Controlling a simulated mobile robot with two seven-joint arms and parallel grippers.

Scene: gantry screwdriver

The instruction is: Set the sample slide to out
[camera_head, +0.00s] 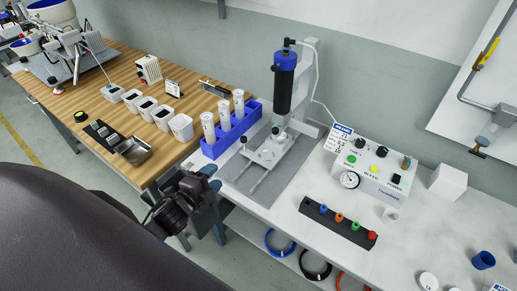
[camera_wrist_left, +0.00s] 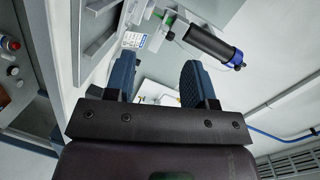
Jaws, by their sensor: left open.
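The sample slide (camera_head: 264,154) looks like the small light plate on two rails under a black cylinder with a blue cap (camera_head: 285,80). Its rails run toward the bench's front edge. The cylinder also shows in the left wrist view (camera_wrist_left: 210,42); I cannot clearly make out the slide there. My left gripper (camera_head: 208,178) is in front of the bench's front edge, left of the rails and apart from them. In the left wrist view its two blue-grey fingers (camera_wrist_left: 160,82) are wide apart with nothing between them. My right gripper is not in view.
A blue rack (camera_head: 232,133) with white tubes stands left of the slide fixture. A control box with a gauge (camera_head: 372,172) and a black strip with coloured knobs (camera_head: 341,226) are on the right. White tubs (camera_head: 181,127) stand on the wooden table.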

